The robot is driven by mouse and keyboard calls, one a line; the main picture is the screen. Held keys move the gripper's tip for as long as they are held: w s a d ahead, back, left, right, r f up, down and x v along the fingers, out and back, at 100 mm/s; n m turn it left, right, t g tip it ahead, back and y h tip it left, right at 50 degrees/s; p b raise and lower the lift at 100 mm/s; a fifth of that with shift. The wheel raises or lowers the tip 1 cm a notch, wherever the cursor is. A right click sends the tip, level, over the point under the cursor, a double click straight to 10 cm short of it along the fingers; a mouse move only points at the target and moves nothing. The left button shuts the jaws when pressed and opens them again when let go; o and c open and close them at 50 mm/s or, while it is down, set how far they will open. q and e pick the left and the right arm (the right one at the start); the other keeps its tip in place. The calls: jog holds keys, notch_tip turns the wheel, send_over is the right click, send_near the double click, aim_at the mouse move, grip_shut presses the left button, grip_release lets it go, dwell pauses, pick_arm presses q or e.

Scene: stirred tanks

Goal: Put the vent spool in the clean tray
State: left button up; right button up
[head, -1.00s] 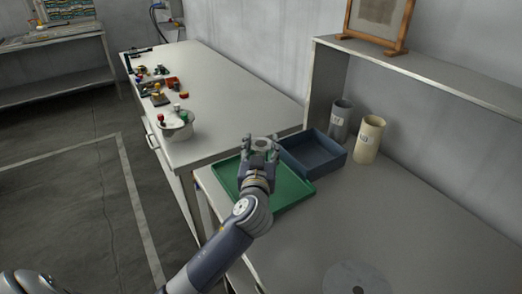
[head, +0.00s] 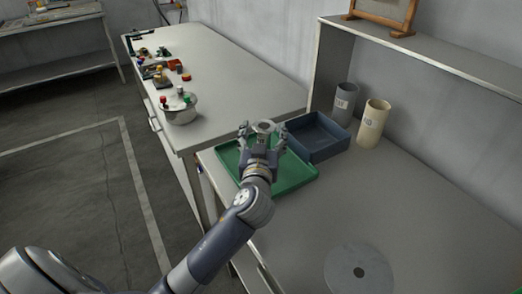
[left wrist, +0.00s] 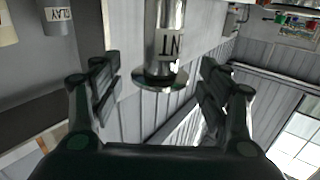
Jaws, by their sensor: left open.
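The vent spool (head: 265,126) is a grey metal piece with a round flanged end, seen between the fingers of my left gripper (head: 262,133) in the head view. My left gripper (left wrist: 160,88) is open there, with a finger on each side of the spool and visible gaps. A green tray (head: 300,184) lies below the gripper, and a blue-grey tray (head: 322,153) is beside it. I cannot read which is clean. My right gripper is not in view.
A grey cylinder (head: 343,103) and a cream cylinder (head: 373,124) stand behind the trays. A flat grey disc (head: 359,270) lies on the near bench. A pot (head: 178,107) and small parts stand on the far bench (head: 235,85). The bench middle is clear.

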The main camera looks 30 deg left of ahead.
pick_arm(q)
jog(key=b+v, duration=0.1)
jog(key=v, duration=0.8)
jog(key=shift+s+b, duration=0.4)
jog(key=shift+s+d, duration=0.1)
